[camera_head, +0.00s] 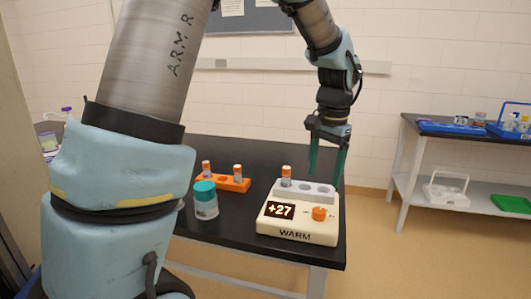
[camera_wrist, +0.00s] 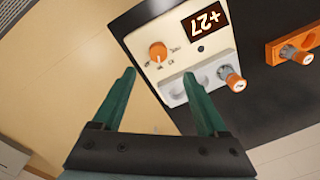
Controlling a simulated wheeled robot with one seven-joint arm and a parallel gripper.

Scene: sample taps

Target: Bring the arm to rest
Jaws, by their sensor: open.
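My gripper (camera_head: 327,160) is open and empty, with its two green fingers pointing down above the back right part of the table. In the wrist view my gripper (camera_wrist: 165,95) has its fingers wide apart with nothing between them. The warmer (camera_head: 297,228) stands below it, with a +27 display, an orange knob and the label WARM. One orange-capped vial (camera_head: 286,176) stands in the left slot of its grey rack, and the other slots look empty. The warmer also shows in the wrist view (camera_wrist: 175,25), and so does its vial (camera_wrist: 231,78).
An orange rack (camera_head: 222,183) with two vials stands on the black table (camera_head: 262,155), beside a teal-lidded jar (camera_head: 205,200). A side bench (camera_head: 450,130) at the right holds blue trays, with a white carrier (camera_head: 446,190) on its lower shelf. Floor lies clear between table and bench.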

